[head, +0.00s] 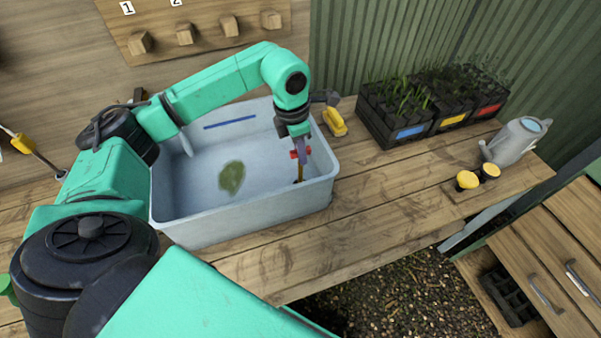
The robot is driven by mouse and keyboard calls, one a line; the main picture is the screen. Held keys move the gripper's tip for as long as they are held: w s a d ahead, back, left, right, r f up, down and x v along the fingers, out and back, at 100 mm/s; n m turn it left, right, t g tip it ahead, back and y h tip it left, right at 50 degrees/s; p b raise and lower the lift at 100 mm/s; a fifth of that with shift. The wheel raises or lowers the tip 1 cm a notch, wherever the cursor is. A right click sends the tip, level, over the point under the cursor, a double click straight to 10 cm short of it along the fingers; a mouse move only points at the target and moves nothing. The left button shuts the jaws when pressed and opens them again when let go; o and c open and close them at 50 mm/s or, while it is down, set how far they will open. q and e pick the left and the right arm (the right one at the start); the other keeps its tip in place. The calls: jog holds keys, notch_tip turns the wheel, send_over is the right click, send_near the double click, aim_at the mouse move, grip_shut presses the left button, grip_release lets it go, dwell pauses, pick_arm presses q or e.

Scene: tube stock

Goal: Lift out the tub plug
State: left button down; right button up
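The pale grey tub (250,226) stands on the wooden bench. My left gripper (301,156) reaches down into the tub's right end. A small red crosspiece (293,155) shows at its fingertips, with a thin yellow-brown stem (299,172) running down below it to a small dark spot. This looks like the tub plug and its handle. The fingers overlap the red part, and I cannot tell whether they grip it or stand open around it. The stem's foot is too small to tell whether it sits in a drain. My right gripper is not in view.
A green leaf-like patch (231,178) shows in the tub, with a blue strip (229,122) on its far wall. A yellow-handled tool (335,121) lies behind the tub's right corner. Planters (398,135) and a watering can (515,141) stand right.

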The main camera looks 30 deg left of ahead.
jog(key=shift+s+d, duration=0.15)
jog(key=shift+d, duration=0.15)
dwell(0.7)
pick_arm(q)
jog(key=shift+r, duration=0.1)
dwell(0.6)
jog(key=shift+r, duration=0.55)
notch_tip(320, 180, up, 19)
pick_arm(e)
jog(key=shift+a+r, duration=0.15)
pick_arm(q)
jog(key=shift+f, duration=0.1)
jog(key=shift+a, duration=0.1)
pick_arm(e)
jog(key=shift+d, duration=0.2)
